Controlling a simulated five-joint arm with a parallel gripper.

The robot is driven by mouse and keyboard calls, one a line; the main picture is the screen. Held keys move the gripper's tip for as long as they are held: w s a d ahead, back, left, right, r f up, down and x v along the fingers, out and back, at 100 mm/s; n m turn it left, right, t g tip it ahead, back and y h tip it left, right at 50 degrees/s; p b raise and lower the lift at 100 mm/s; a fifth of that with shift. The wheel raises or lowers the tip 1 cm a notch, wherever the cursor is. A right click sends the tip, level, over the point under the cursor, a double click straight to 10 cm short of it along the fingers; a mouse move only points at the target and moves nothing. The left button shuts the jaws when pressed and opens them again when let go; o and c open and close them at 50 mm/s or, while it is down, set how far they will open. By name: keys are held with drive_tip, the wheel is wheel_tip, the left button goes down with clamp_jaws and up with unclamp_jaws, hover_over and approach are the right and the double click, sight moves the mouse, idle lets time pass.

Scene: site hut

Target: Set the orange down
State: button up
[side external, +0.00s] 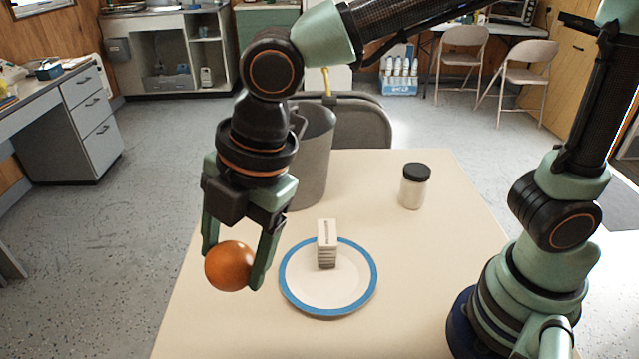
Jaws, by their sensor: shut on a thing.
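The orange (229,266) is a round orange fruit between the two fingers of my gripper (232,262). My gripper points downward and is shut on it. The orange appears to be held above the table, near its left edge, to the left of the plate; its exact height is hard to tell from this one view. Its underside shows no clear contact with anything.
A white plate with a blue rim (371,275) lies on the cream table (430,240), with a small white printed box (327,243) standing on it. A grey bin (316,160) stands behind my gripper. A black-lidded jar (414,187) stands at the back right. Table between jar and plate is clear.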

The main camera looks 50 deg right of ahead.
wheel_tip(320, 180, down, 20)
drive_tip(key=shift+r, duration=0.1)
idle(0.5)
drive_tip(key=shift+s+f, duration=0.1)
drive_tip(key=shift+f, duration=0.1)
drive_tip(key=o, duration=1.5)
drive_tip(key=shift+r, duration=0.1)
drive_tip(key=v, duration=1.2)
drive_tip(key=shift+w+d+r+m+t+h, duration=0.5)
drive_tip(key=shift+d+r+m, duration=1.45)
drive_tip(key=shift+d+m, duration=2)
drive_tip(key=shift+w+d+r+m+t+h, duration=0.3)
drive_tip(key=shift+w+d+r+m+t, duration=0.4)
drive_tip(key=shift+d+r+m, duration=2.25)
drive_tip(key=shift+w+d+r+m+t+h, duration=0.5)
drive_tip(key=shift+d+r+m, duration=0.5)
drive_tip(key=shift+d+m, duration=3.9)
